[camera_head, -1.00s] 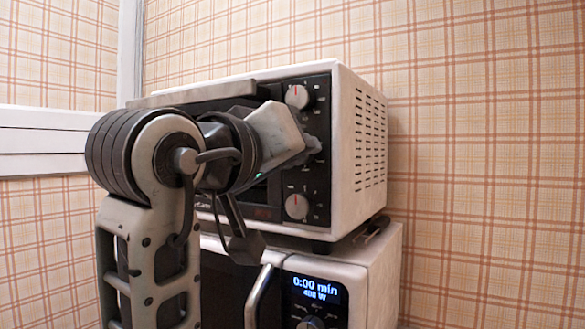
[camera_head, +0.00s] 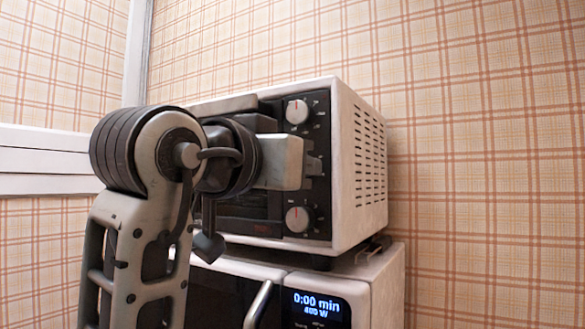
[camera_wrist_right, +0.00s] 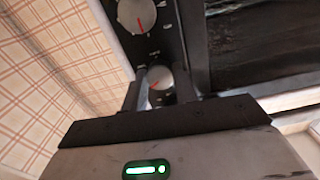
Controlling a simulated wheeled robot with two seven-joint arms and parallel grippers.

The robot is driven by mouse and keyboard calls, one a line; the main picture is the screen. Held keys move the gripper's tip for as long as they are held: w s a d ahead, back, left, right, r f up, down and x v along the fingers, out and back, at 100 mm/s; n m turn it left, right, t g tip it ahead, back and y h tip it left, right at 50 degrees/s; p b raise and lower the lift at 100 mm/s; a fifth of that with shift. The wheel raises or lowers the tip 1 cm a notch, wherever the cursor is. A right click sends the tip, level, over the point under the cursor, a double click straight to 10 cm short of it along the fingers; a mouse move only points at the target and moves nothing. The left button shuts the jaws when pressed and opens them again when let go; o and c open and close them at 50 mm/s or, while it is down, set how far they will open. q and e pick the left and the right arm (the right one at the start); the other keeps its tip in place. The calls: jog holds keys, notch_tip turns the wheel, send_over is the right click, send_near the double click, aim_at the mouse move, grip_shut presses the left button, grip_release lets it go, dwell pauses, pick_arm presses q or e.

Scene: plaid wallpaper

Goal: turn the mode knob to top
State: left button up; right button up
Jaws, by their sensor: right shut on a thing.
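A white and black toaster oven (camera_head: 357,165) has a column of knobs on its dark front panel. The upper knob (camera_head: 297,112) and lower knob (camera_head: 298,219) show white with red marks pointing up. The middle knob, taken as the mode knob, is hidden in the head view behind my right gripper (camera_head: 312,166). In the right wrist view, which looks upside down, the mode knob (camera_wrist_right: 159,78) sits between the fingers of my right gripper (camera_wrist_right: 165,90). They are shut on it. Its red mark is slanted. My left gripper is not in view.
The toaster oven stands on a white microwave (camera_head: 372,285) with a lit display (camera_head: 318,305) and a bar handle (camera_head: 259,305). A plaid wall (camera_head: 480,150) is behind. The space to the right of the ovens is clear.

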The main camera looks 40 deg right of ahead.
dwell(0.3)
jog(key=o, duration=1)
jog(key=shift+c, duration=0.2)
pick_arm(q)
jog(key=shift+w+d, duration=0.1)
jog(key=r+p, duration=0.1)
jog(key=p, duration=0.2)
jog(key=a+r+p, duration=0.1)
jog(key=p, duration=0.2)
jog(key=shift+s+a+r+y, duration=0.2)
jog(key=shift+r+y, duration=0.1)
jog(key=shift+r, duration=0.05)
pick_arm(e)
jog(key=v, duration=1.6)
